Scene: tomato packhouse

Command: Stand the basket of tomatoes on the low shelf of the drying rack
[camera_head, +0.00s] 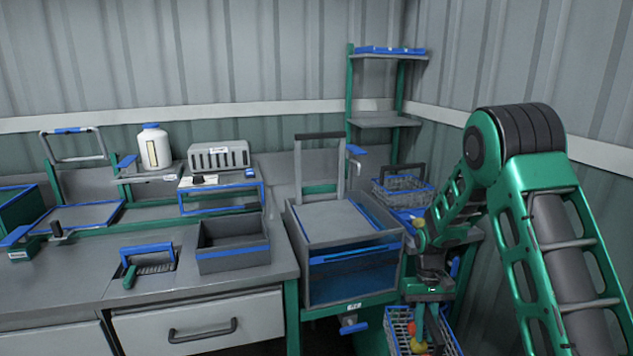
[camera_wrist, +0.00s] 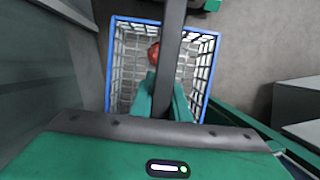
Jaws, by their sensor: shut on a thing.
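The basket of tomatoes (camera_head: 396,318) hangs below my gripper at the bottom of the head view, partly cut off by the frame edge. It is a wire basket with a blue rim and reddish tomatoes inside. In the wrist view the basket (camera_wrist: 207,75) shows a red tomato (camera_wrist: 153,53) and a dark handle bar (camera_wrist: 173,45). My gripper (camera_head: 427,319) is shut on the handle; its fingers also show in the wrist view (camera_wrist: 165,98). The drying rack appears to be the green-posted rack (camera_head: 383,119) in the back corner. Its lower part is largely hidden.
Another wire basket (camera_head: 402,182) stands near the rack's lower part. A grey box unit (camera_head: 350,285) with blue trim stands left of my gripper. The bench (camera_head: 85,285) holds a grey bin (camera_head: 233,262), a white bottle (camera_head: 154,150) and tools. Corrugated walls close the corner.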

